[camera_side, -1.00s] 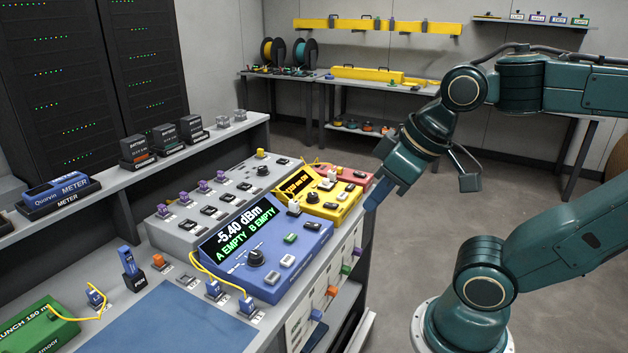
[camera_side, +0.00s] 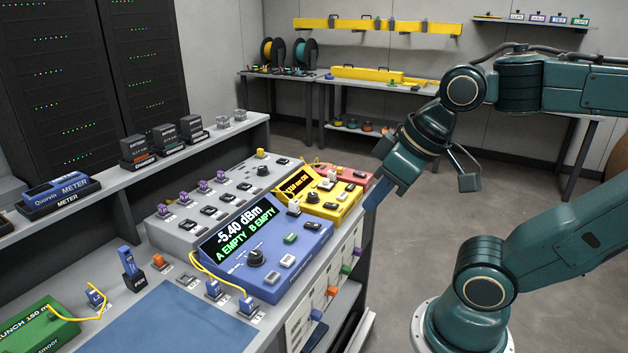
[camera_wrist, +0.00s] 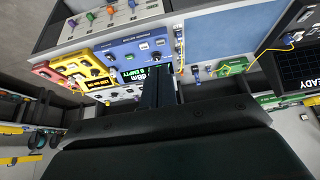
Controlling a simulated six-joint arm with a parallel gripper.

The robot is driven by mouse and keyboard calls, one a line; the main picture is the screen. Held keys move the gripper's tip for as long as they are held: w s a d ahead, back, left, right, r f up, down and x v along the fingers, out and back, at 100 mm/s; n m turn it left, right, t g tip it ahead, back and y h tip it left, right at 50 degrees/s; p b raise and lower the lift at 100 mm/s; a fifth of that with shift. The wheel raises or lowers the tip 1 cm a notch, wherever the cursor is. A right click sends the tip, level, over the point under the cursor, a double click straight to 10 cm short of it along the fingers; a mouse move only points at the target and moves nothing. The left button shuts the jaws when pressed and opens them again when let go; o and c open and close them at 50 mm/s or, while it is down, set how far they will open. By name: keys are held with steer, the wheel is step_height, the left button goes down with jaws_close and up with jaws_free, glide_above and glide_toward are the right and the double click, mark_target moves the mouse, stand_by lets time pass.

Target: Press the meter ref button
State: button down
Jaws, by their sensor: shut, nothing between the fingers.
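The blue power meter (camera_side: 262,250) sits on the bench, its display (camera_side: 240,228) reading "-5.40 dBm" and "A EMPTY B EMPTY". It has a black knob (camera_side: 256,257), a green button (camera_side: 290,238), a dark button (camera_side: 313,226) and two pale buttons (camera_side: 287,260). The button labels are too small to read, so I cannot tell which is ref. My gripper (camera_side: 374,198) is shut and empty, off the bench's right edge, apart from the meter. In the wrist view the gripper (camera_wrist: 157,76) covers part of the meter (camera_wrist: 138,46).
Yellow (camera_side: 333,204) and red (camera_side: 349,177) units stand behind the meter. Yellow fibre leads (camera_side: 213,276) run to blue connectors at its left. A blue mat (camera_side: 170,322) lies in front. A shelf with black boxes (camera_side: 137,150) runs along the left.

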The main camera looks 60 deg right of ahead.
steer(key=w, duration=0.2)
steer(key=m+t+y, duration=0.2)
steer(key=y, duration=0.3)
glide_above(292, 259)
step_height(292, 259, down, 16)
steer(key=shift+r, duration=0.25)
steer(key=shift+d, duration=0.1)
steer(key=shift+f, duration=0.15)
steer(key=shift+f, duration=4.25)
